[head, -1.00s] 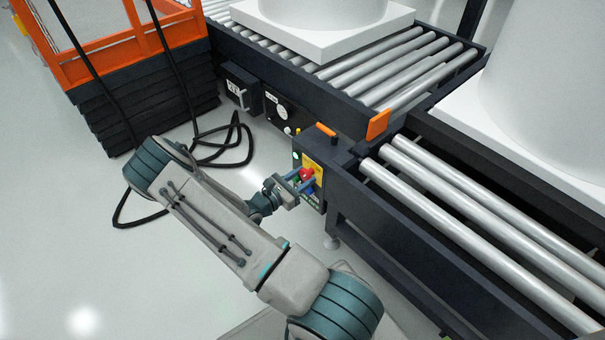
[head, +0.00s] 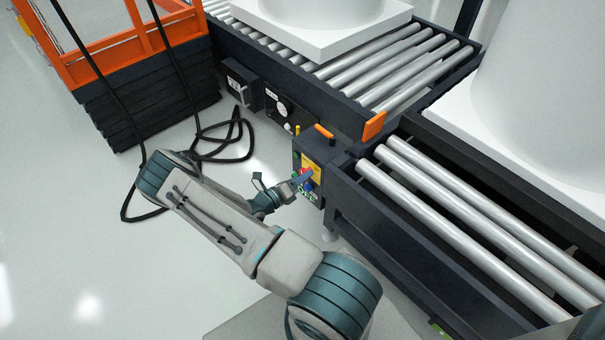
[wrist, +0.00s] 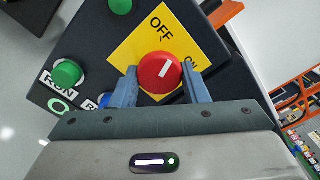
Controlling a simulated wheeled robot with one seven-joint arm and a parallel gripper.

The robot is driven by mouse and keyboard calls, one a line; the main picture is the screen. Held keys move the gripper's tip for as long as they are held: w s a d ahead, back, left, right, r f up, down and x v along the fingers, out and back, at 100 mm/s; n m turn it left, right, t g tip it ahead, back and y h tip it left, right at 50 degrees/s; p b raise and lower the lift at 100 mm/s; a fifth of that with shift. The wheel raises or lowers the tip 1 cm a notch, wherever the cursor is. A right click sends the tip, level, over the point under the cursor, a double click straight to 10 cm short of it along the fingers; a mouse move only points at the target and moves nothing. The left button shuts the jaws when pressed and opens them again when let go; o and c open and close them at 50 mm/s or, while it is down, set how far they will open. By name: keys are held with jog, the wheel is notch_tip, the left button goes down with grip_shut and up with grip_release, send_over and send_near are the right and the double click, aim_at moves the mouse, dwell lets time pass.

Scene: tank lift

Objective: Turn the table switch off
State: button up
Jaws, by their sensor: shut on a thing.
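The table switch is a round red knob (wrist: 157,73) with a white mark, on a yellow plate (wrist: 131,47) lettered OFF and ON. In the wrist view the white mark points up and slightly right, between the two words. My gripper (wrist: 160,68) has one blue-grey finger on each side of the knob and is shut on it. In the head view my gripper (head: 301,182) is at the front of the dark control box (head: 309,153), and its fingers partly hide the knob.
A roller conveyor (head: 450,215) with large white loads stands right of the box. An orange lift cage (head: 185,28) is at the upper left. Black cables (head: 225,160) lie on the floor.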

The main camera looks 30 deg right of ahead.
jog(key=n+p, duration=0.1)
jog(key=n, duration=0.3)
jog(key=shift+a+n, duration=0.1)
jog(key=shift+n, duration=0.3)
dwell(0.4)
jog(key=o, duration=1)
jog(key=a, duration=0.4)
jog(key=s+a+p, duration=0.1)
jog(key=a, duration=0.4)
jog(key=s+a+p, duration=0.1)
jog(key=a, duration=0.3)
jog(key=shift+a, duration=0.35)
jog(key=shift+r, duration=0.1)
